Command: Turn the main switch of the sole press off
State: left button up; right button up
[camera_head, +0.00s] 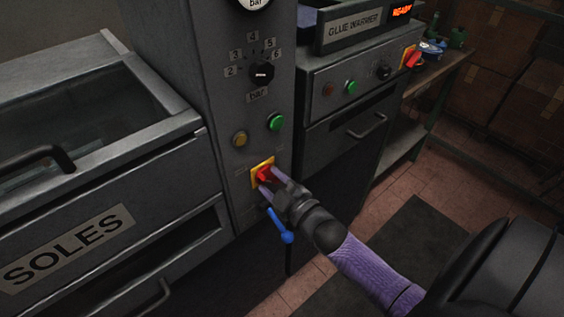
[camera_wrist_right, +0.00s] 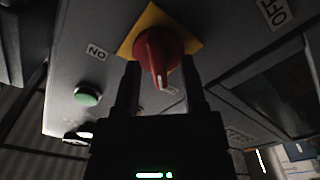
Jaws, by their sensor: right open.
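The main switch is a red rotary knob (camera_head: 264,173) on a yellow plate (camera_head: 256,183), low on the grey front of the sole press (camera_head: 212,100). My right gripper (camera_head: 268,188) is at the knob, its fingers hiding part of it in the head view. In the right wrist view the red knob (camera_wrist_right: 158,57) shows between and just beyond the fingertips of my open right gripper (camera_wrist_right: 158,75). A white mark runs along the knob's handle. I cannot tell whether the fingers touch it. My left gripper is not in view.
A blue-handled lever (camera_head: 286,236) sticks out below the switch. A green button (camera_head: 275,122) and an amber one (camera_head: 240,139) sit above it. The glue warmer (camera_head: 330,75) has its own red switch (camera_head: 412,59). The SOLES cabinet (camera_head: 190,165) stands left.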

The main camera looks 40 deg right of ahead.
jog(key=s+p, duration=0.1)
jog(key=s, duration=0.7)
jog(key=shift+s+d, duration=0.35)
jog(key=shift+s, duration=0.05)
jog(key=s+a+f+m+g+h, duration=0.15)
jog(key=s+f+g, duration=0.25)
jog(key=f, duration=0.5)
jog(key=s+f+m+g, duration=0.3)
jog(key=s+f+g, duration=0.1)
jog(key=f, duration=0.6)
jog(key=s+a+f+m+g, duration=0.1)
jog(key=s+a+f+g, duration=0.1)
jog(key=s, duration=0.5)
jog(key=s+a+f+m+g, duration=0.1)
jog(key=s+f+g, duration=0.3)
jog(key=s+f, duration=0.2)
jog(key=s+a+f+m+g, duration=0.1)
jog(key=s+a+f+g, duration=0.1)
jog(key=s, duration=0.5)
jog(key=shift+s+a+f+g, duration=0.3)
jog(key=shift+s+f+g, duration=0.1)
jog(key=shift+f+g, duration=0.4)
